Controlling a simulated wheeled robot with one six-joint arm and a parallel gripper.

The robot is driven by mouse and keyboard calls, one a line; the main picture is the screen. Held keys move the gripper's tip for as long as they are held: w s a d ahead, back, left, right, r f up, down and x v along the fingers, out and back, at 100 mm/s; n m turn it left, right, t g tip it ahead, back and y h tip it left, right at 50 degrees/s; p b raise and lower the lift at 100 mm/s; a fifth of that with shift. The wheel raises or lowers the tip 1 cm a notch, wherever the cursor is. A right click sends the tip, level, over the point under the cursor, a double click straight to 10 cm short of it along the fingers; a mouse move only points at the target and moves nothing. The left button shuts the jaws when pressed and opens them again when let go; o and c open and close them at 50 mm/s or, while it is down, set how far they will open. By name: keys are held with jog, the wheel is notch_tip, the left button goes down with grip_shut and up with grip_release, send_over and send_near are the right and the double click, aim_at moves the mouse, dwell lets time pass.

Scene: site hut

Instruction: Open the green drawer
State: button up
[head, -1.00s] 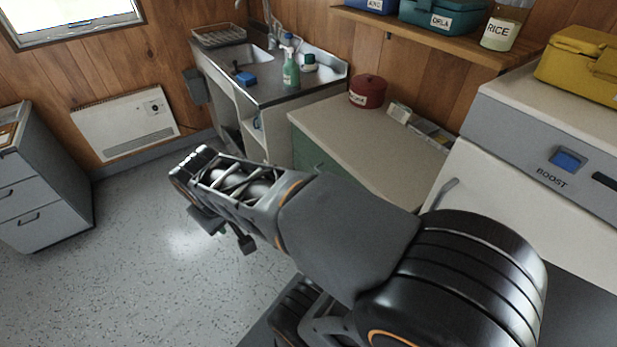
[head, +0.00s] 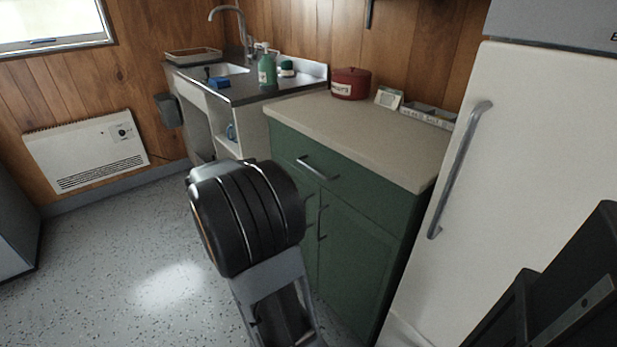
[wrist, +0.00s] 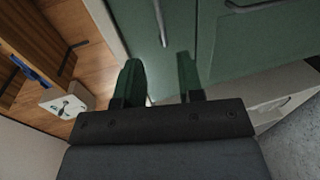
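The green drawer (head: 350,178) is the top front of the green cabinet, under the beige countertop; it looks shut. Its silver bar handle (head: 316,168) runs level across it. In the wrist view, turned sideways, the drawer front (wrist: 140,30) carries the handle (wrist: 161,22) near the top edge. My gripper (wrist: 159,65) is open and empty, its two dark fingers pointing at the drawer. The handle lies just beyond the gap between the fingertips; I see no contact. In the head view my arm hides part of the cabinet, and my gripper does not show.
Below the drawer is a green door (head: 358,240) with an upright handle. A white fridge (head: 530,150) stands close on the right. A red pot (head: 350,84) sits on the countertop (head: 360,132). The sink unit (head: 290,84) is to the left. Floor (head: 120,260) is clear at left.

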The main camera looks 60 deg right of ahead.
aim_at(309, 168)
jog(key=b+x, duration=0.2)
jog(key=x, duration=1.1)
jog(key=shift+s, duration=0.1)
jog(key=shift+c, duration=0.3)
grip_shut()
jog(key=shift+a, duration=0.1)
